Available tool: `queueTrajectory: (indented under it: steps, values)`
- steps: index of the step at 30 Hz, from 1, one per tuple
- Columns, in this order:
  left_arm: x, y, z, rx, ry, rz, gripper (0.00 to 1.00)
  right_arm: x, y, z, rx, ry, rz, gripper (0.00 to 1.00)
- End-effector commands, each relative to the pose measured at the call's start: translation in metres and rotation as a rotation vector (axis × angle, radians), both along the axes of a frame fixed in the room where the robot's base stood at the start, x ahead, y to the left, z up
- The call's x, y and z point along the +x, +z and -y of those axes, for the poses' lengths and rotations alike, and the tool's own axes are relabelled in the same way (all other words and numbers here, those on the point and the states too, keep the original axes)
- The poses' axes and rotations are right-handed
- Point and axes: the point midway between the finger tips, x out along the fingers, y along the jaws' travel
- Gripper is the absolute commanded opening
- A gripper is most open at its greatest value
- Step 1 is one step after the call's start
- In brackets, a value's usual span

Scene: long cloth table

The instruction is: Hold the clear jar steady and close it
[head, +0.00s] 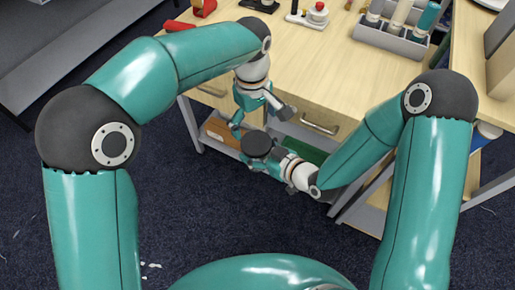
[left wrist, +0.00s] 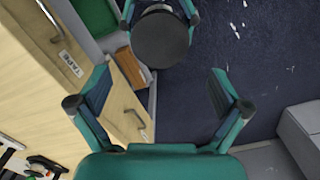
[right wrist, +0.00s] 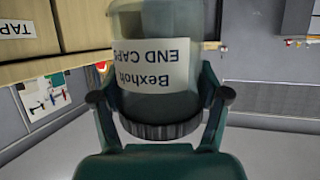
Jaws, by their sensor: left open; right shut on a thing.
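The clear jar (right wrist: 152,25) stands out in the right wrist view, where it appears upside down. It has a white label reading "END CAPS" and a dark ribbed lid (right wrist: 160,125) on its mouth. How tightly the lid sits, I cannot tell. My right gripper (right wrist: 157,80) is shut around the jar's sides. In the head view the round black lid (head: 257,144) faces up and hides most of the jar. My left gripper (head: 262,114) is open and empty, above and behind the lid. In the left wrist view the lid (left wrist: 162,40) lies beyond the open left fingertips (left wrist: 158,80), apart from them.
The wooden table (head: 315,75) with drawer handles is close behind the grippers. A grey tray (head: 390,40) of bottles stands on it. Under it are a green bin (head: 305,150) and a brown box (head: 220,132). The jar is held over open dark carpet (head: 190,210).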

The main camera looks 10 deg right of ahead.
Motion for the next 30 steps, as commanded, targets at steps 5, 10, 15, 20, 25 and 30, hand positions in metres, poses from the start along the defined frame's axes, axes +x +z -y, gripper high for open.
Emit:
queueTrajectory:
  steps: [5,10,15,20,25,30]
  values:
    - [-0.001,-0.023,0.0,0.002,-0.001,-0.004,1.0,0.0,0.0,0.0,0.001,0.0,0.001,0.0]
    - [-0.003,-0.048,0.001,0.002,-0.001,-0.004,1.0,0.0,0.0,0.0,0.001,0.0,0.001,0.0]
    - [-0.003,-0.067,0.001,0.001,0.0,-0.002,1.0,0.0,0.0,0.0,0.001,0.0,0.001,0.0]
    - [-0.002,-0.074,0.002,0.0,-0.001,0.0,1.0,0.0,0.0,0.0,0.001,0.0,0.001,0.0]
    - [-0.002,-0.074,0.002,0.0,-0.001,0.0,1.0,0.0,0.0,0.0,0.001,0.0,0.001,0.0]
    - [-0.002,-0.074,0.002,0.0,-0.001,0.0,0.87,0.0,0.0,0.0,0.001,0.0,0.001,0.0]
